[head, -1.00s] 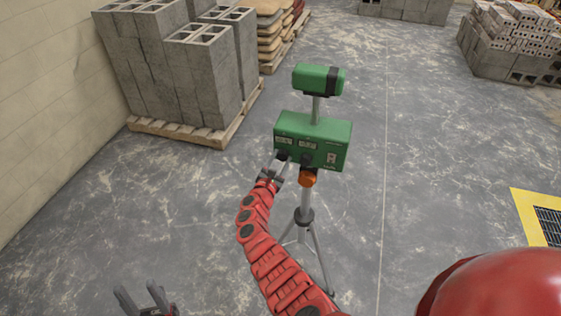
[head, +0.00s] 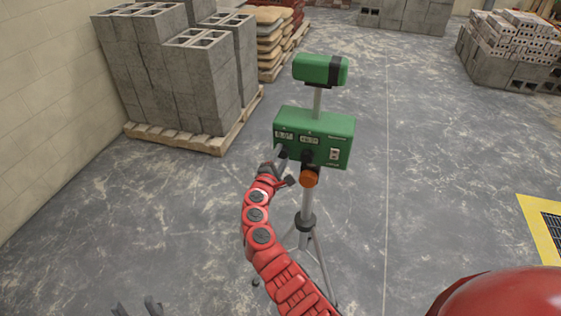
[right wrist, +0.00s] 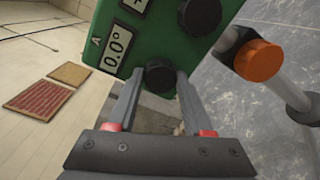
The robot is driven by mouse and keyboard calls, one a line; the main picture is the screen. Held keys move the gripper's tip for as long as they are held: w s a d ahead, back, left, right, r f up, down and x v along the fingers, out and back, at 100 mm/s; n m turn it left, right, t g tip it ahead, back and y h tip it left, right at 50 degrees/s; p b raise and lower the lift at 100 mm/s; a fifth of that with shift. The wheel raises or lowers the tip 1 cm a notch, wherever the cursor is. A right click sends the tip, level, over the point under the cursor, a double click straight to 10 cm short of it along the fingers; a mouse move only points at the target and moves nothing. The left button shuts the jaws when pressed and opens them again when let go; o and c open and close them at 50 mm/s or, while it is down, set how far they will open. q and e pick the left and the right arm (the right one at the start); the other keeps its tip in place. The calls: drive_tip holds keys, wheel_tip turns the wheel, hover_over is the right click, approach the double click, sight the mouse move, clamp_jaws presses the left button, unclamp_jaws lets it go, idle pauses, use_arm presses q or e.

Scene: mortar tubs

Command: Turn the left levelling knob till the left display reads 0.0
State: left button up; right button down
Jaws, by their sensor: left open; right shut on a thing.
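The green levelling device (head: 335,128) stands on a tripod. Its left display (head: 284,136) reads 0.0° in the right wrist view (right wrist: 117,47), marked A. The right display (head: 309,140) is cut off in the right wrist view, where part of a plus sign shows. My right gripper (head: 283,160) is shut on the black left knob (right wrist: 160,77), one finger on each side. The right knob (right wrist: 198,17) is beside it, untouched. My left gripper (head: 138,307) is open and empty at the bottom edge of the head view, mostly cut off.
An orange knob (head: 309,178) sits under the device, near my right gripper. The grey tripod (head: 306,222) stands on open concrete floor. Block stacks (head: 185,80) on a pallet stand behind to the left. A yellow-edged floor grate (head: 540,230) lies at right.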

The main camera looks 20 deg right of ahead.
drive_tip(key=shift+m, duration=0.3)
drive_tip(key=shift+c, duration=1.5)
unclamp_jaws()
drive_tip(key=f+b+v, duration=0.1)
drive_tip(key=b+v, duration=0.3)
drive_tip(key=v, duration=1.3)
drive_tip(key=shift+s+r, duration=0.2)
drive_tip(key=shift+r, duration=0.2)
